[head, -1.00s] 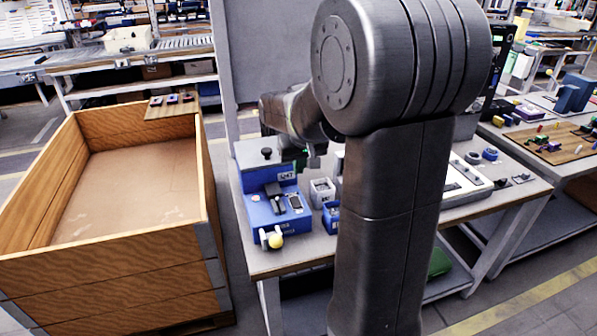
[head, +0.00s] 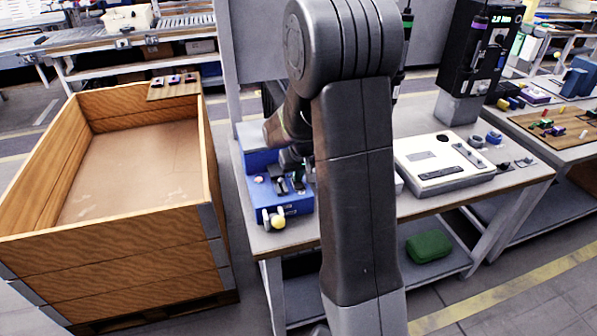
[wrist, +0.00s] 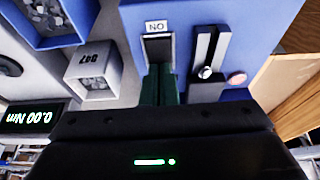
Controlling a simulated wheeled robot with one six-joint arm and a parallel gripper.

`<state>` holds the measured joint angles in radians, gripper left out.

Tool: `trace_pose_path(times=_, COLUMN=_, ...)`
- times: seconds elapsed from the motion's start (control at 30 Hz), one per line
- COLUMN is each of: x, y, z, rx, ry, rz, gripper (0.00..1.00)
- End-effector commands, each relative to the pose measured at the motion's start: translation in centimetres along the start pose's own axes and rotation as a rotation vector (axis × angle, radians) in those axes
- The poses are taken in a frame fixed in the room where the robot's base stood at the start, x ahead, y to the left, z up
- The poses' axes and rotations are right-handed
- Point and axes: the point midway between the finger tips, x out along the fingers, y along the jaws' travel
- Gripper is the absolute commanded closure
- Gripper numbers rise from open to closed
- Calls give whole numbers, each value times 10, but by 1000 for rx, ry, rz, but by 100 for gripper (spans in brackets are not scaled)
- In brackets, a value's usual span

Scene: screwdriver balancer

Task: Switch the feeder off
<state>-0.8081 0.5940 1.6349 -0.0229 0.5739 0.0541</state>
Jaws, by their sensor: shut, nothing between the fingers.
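The feeder is a blue box (head: 295,207) on the near left of the bench, with a yellow ball knob at its front. In the wrist view its blue panel (wrist: 265,25) appears upside down.
A grey bin (wrist: 95,75) and a blue bin (wrist: 60,40) of small parts stand beside the feeder. A large wooden crate (head: 205,222) is left of the bench. A white panel device (head: 440,165) and a black screwdriver stand (head: 460,106) are to the right.

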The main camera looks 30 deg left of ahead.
Motion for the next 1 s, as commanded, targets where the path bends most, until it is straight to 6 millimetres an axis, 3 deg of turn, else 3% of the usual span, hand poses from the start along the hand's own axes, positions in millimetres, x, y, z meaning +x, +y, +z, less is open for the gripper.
trace_pose_path(times=0.23, x=10, y=0, z=1, rx=0, ry=-2, rz=0, gripper=100)
trace_pose_path(times=1.0, x=1, y=0, z=18, rx=1, ry=-10, rz=0, gripper=100)
